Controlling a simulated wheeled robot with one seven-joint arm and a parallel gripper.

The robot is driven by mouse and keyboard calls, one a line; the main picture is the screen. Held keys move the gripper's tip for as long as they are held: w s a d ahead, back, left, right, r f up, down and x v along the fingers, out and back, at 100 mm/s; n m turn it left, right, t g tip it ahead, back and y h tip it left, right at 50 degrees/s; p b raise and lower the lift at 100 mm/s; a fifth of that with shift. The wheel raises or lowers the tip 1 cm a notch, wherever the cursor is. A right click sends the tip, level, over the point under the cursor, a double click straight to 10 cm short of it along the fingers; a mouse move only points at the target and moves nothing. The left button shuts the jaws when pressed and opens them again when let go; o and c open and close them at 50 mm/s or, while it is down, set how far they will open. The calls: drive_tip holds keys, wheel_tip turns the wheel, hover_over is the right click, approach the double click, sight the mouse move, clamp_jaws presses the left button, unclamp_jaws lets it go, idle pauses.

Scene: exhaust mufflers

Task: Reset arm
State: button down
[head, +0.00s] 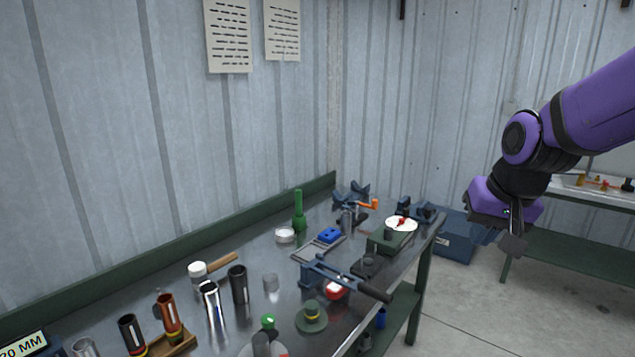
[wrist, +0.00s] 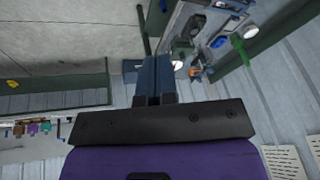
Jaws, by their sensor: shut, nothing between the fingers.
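My arm is purple and black and reaches in from the right in the head view. My gripper (head: 514,235) hangs in the air to the right of the workbench (head: 60,318), apart from everything. In the wrist view my gripper (wrist: 154,75) shows its two dark fingers together, with nothing held. The wrist view is turned, so the bench and its tools show at the top right.
The metal-topped bench along the wall carries cylinders, a clamp with a dark handle (head: 345,280), a green bottle-like item (head: 299,212) and a white disc (head: 401,224). A blue bin (head: 455,238) stands on the floor behind. A second green bench (head: 575,258) is at right.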

drive_tip(key=s+d+r+n, duration=0.1)
drive_tip(key=s+r, duration=0.2)
drive_tip(key=s, duration=0.5)
drive_tip(key=s+d+r+n+t, duration=0.1)
drive_tip(key=s+d+r, duration=0.1)
drive_tip(key=s, duration=0.6)
drive_tip(key=shift+s+r+h, duration=0.35)
drive_tip(key=shift+r+h, duration=0.05)
drive_tip(key=shift+r, duration=0.3)
drive_tip(key=shift+d, duration=0.1)
